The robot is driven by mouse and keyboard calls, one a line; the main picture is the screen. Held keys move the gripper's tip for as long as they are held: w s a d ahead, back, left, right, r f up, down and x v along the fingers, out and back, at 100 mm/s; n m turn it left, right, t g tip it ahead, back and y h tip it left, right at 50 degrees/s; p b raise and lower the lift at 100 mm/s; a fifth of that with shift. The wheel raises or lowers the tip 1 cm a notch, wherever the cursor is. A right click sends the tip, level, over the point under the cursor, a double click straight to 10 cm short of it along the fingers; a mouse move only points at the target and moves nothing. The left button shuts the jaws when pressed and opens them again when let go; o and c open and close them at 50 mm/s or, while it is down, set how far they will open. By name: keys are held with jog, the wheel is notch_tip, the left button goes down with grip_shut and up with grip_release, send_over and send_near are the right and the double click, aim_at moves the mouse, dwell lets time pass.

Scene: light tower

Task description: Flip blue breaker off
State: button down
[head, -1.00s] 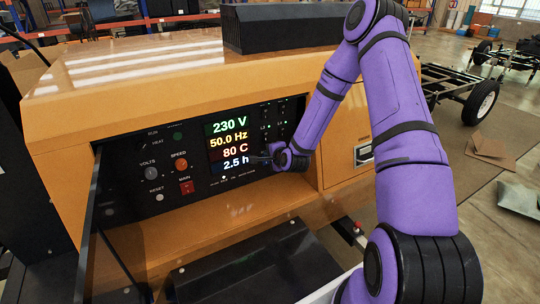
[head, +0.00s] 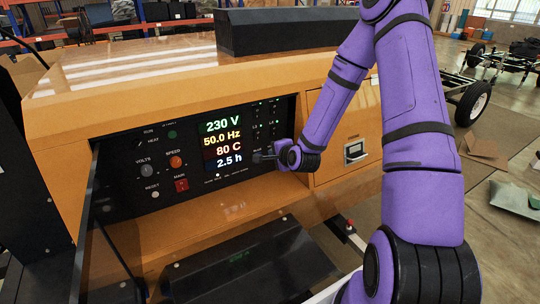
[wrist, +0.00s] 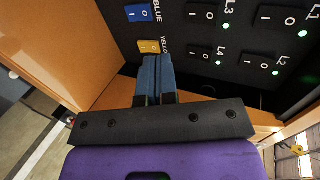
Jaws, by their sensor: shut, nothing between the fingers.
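The blue breaker (wrist: 139,12) is a blue rocker marked I and O, labelled BLUE, at the top of the wrist view. The yellow breaker (wrist: 149,47) sits just below it in that view. My gripper (wrist: 156,66) is shut and empty, its blue-grey fingertips just below the yellow breaker and apart from the blue one in the picture. Whether the tips touch the panel I cannot tell. In the head view my gripper (head: 262,158) is at the panel's lower right, right of the 2.5 h readout. The breakers are too small to make out there.
Black rockers with green lamps, including L4 (wrist: 201,53), L3 and L2, lie to the right in the wrist view. The black control panel (head: 125,195) is recessed in the orange generator housing (head: 75,125). An open glass door (head: 88,215) stands at its left.

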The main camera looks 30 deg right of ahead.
jog(key=shift+s+r, duration=0.65)
jog(key=shift+s, duration=0.15)
jog(key=s+a+r+n+g, duration=0.2)
jog(key=s+r+n, duration=0.2)
jog(key=r, duration=0.3)
jog(key=s+a+r+n+g+h, duration=0.1)
jog(key=s+a+r+n, duration=0.1)
jog(key=s+r+n, duration=0.35)
jog(key=s+a+r+n+g, duration=0.2)
jog(key=r, duration=0.6)
jog(key=s+a+r+n+g, duration=0.1)
jog(key=s+r+n, duration=0.1)
jog(key=s, duration=0.5)
jog(key=s+a+r+n+g, duration=0.1)
jog(key=s+r+n, duration=0.1)
jog(key=s+r, duration=0.2)
jog(key=s+a+r+n+y, duration=0.1)
jog(key=s+r, duration=0.3)
jog(key=s, duration=0.7)
jog(key=shift+a+n+g, duration=0.15)
jog(key=shift+n+g, duration=0.25)
jog(key=shift+n, duration=0.35)
